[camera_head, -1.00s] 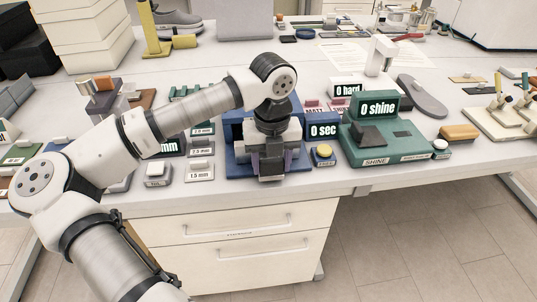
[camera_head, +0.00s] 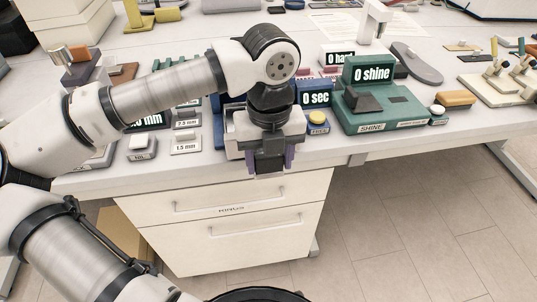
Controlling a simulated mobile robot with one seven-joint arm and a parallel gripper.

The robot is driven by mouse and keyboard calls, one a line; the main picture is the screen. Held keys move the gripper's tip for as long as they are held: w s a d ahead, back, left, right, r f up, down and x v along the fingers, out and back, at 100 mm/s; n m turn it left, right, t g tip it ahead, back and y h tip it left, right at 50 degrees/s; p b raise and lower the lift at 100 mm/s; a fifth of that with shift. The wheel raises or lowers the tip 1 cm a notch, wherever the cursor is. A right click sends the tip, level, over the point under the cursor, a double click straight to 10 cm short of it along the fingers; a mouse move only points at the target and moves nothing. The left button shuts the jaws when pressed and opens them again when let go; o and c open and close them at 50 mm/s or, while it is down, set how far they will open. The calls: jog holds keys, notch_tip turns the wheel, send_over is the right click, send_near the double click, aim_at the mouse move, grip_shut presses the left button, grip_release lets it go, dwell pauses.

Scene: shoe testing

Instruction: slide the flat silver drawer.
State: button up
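The blue device (camera_head: 218,128) with the "0 sec" display stands near the table's front edge, largely behind my arm. A flat pale silver part (camera_head: 232,142), which looks like the drawer, shows at its front to the left of my gripper. My gripper (camera_head: 270,168) points down in front of this part, close to the table's front edge. Its purple-grey fingers show on either side of a dark middle. The gripper hides most of the silver part, and I cannot see whether the fingers touch it or how far apart the tips are.
A green "0 shine" device (camera_head: 384,112) stands to the right, with a yellow button block (camera_head: 317,121) between. Small labelled blocks (camera_head: 186,143) lie to the left. A white cabinet (camera_head: 240,228) with two handled drawers stands under the table. The floor at right is clear.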

jog(key=o, duration=0.4)
jog(key=shift+s+r, duration=0.1)
jog(key=shift+s, duration=0.05)
jog(key=shift+c, duration=0.2)
jog(key=shift+r, duration=0.25)
notch_tip(320, 180, up, 13)
jog(key=b, duration=0.1)
jog(key=shift+r, duration=0.15)
